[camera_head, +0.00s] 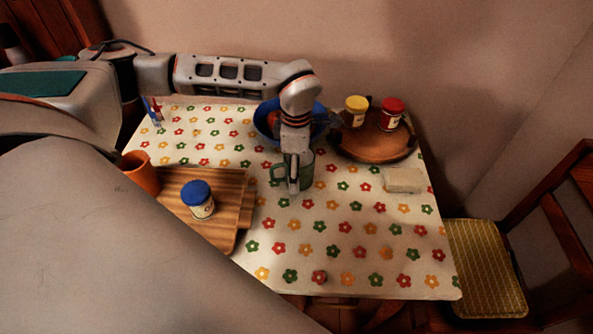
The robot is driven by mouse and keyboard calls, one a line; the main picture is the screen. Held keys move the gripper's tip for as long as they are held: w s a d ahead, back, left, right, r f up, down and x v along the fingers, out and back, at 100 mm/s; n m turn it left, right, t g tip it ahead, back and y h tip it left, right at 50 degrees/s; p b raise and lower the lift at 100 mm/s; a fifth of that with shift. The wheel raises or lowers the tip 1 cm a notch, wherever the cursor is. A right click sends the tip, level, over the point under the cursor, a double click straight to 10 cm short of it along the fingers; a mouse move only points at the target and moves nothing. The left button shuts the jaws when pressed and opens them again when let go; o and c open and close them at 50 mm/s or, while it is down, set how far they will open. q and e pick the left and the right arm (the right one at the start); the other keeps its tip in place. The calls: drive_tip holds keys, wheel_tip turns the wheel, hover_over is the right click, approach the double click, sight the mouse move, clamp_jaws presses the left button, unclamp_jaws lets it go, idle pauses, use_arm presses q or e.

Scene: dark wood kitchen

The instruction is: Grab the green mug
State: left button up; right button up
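The green mug (307,172) stands upright on the flower-patterned tablecloth near the middle of the table, with its handle (275,173) toward the left. My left gripper (293,186) points down at the mug and covers its left part, between the handle and the body. Its fingers are seen nearly edge-on, so I cannot tell whether they are apart or closed on the mug. My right gripper is out of view.
A blue bowl (266,119) sits behind the mug. A round wooden tray (365,147) holds yellow-lidded and red-lidded jars. A wooden board (228,222) at left carries a blue-lidded jar (198,200) and an orange cup (141,173). The front right of the table is clear.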

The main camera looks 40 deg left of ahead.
use_arm(q)
drive_tip(key=c, duration=1.3)
drive_tip(key=shift+o, duration=0.2)
drive_tip(key=shift+r, duration=0.1)
